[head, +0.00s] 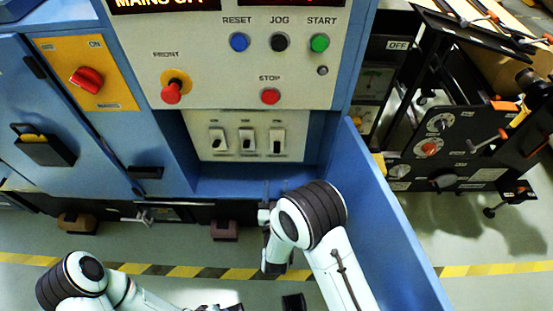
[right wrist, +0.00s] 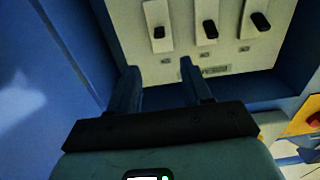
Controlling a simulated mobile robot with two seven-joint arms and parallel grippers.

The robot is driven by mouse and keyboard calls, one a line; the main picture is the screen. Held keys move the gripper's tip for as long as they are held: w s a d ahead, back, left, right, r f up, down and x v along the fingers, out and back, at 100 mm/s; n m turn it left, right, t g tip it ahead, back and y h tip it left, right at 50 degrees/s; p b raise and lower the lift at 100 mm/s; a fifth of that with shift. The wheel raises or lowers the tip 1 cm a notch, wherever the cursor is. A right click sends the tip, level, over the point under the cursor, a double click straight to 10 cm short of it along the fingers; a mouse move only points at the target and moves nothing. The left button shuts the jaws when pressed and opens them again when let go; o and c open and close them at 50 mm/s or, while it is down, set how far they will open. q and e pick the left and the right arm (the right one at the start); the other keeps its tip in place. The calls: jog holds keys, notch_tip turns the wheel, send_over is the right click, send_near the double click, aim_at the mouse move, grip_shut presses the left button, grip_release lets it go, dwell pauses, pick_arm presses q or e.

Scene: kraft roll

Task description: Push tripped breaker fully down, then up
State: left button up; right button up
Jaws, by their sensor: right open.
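A row of three breakers with dark levers sits on the cream panel (head: 204,125): left (head: 217,139), middle (head: 246,139) and right (head: 277,141). I cannot tell surely which one is tripped. My right gripper (head: 272,192) is below the row, near the right breaker, partly hidden by its own wrist. In the right wrist view the right gripper (right wrist: 160,73) is open and empty, its fingers pointing at the panel, apart from the levers. That view shows the breakers (right wrist: 157,30), (right wrist: 208,28) and (right wrist: 258,20) beyond the fingertips.
Above the breakers are a red stop button (head: 270,96), a red knob (head: 172,93) and blue (head: 239,42), black (head: 280,42) and green (head: 319,43) buttons. A blue side wall (head: 385,215) stands close right of my right arm. A blue ledge (head: 240,187) lies below the panel.

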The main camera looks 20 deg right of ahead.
aim_at(277, 152)
pick_arm(q)
jog(key=shift+w+a+f+t+b, duration=0.15)
jog(key=shift+w+a+f+b, duration=0.2)
jog(key=shift+w, duration=0.2)
jog(key=shift+w+a+f+t+b, duration=0.15)
jog(key=shift+w+a+f+b, duration=0.15)
jog(key=shift+w+f, duration=0.15)
pick_arm(e)
jog(key=x, duration=1.2)
jog(key=shift+w+d, duration=0.15)
jog(key=shift+w, duration=0.1)
jog(key=shift+c, duration=0.3)
